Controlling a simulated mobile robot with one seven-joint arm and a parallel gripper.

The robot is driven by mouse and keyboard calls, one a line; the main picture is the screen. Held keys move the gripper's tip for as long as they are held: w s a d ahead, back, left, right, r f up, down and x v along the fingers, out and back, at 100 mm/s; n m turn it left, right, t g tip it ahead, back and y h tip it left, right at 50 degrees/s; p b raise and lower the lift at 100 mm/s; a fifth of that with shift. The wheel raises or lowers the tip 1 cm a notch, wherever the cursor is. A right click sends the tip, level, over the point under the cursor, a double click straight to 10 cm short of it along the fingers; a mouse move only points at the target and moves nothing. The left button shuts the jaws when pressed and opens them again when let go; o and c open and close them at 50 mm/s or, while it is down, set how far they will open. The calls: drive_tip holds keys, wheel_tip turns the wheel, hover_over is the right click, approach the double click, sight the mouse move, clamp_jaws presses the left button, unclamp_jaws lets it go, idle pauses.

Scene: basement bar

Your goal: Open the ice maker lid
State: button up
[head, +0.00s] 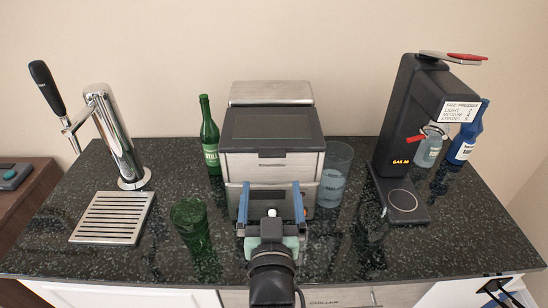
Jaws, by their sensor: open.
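The ice maker (283,168) stands in the middle of the dark counter, a silver box with a dark window in its lid (272,126). The lid looks shut, with a dark tab at its front edge. My gripper (271,186) is in front of the ice maker, low, with its two blue fingers spread apart and nothing seen between them. I cannot tell whether the fingertips touch the front face. My gripper and wrist hide part of the lower front.
A green bottle (210,140) and a green glass (191,222) stand left of the ice maker; a clear glass (333,176) stands close on its right. A chrome tap (115,135) with a drip tray (113,218) is at left. A black soda machine (405,130) and blue bottle (466,138) are at right.

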sight(272, 156)
drive_tip(key=w+p, duration=0.1)
drive_tip(key=w, duration=0.7)
drive_tip(key=shift+w+d, duration=0.15)
drive_tip(key=shift+w, duration=0.25)
clamp_jaws()
drive_tip(key=shift+p, duration=0.3)
